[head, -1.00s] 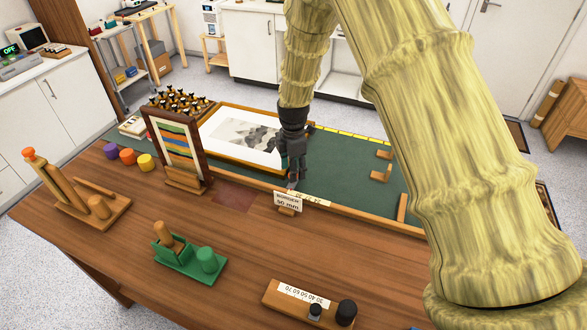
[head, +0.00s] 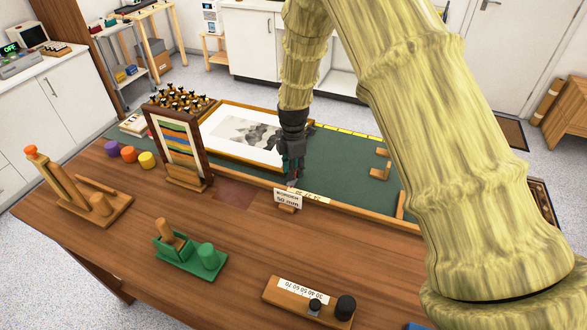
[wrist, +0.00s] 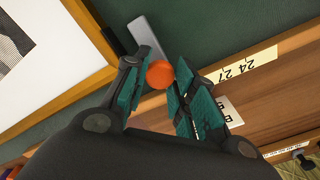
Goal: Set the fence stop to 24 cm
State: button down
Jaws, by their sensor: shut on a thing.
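The fence stop shows in the wrist view as a round orange knob (wrist: 160,74) with a flat grey bar (wrist: 146,37) reaching over the green mat. My gripper (wrist: 161,80) is shut on the orange knob, one finger pad on each side. In the head view my gripper (head: 291,181) is low at the wooden fence (head: 352,212), and hides most of the stop. A pale scale strip (wrist: 245,67) on the fence reads 24 and 27 close to the right of the knob. The stop's exact reading cannot be told.
A framed print (head: 245,134) lies on the green mat (head: 345,165), close left of my gripper. A "BORDER 50 mm" card (head: 288,198) stands in front. An upright frame sample (head: 178,148) is farther left. Wooden corner pieces (head: 380,168) lie to the right.

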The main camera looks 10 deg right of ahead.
jog(key=s+d, duration=0.1)
jog(key=d, duration=0.1)
jog(key=s+d, duration=0.2)
jog(key=d, duration=0.1)
jog(key=s+d, duration=0.2)
jog(key=shift+s+d+f, duration=0.1)
jog(key=shift+s+d, duration=0.05)
jog(key=shift+d, duration=0.25)
jog(key=c, duration=1.1)
grip_release()
jog(key=shift+s+d, duration=0.1)
jog(key=shift+d, duration=0.1)
jog(key=shift+c, duration=0.2)
jog(key=shift+a, duration=0.15)
jog(key=shift+a, duration=0.1)
jog(key=shift+r, duration=0.25)
notch_tip(320, 180, up, 12)
jog(key=shift+d+f, duration=0.2)
jog(key=shift+f, duration=0.05)
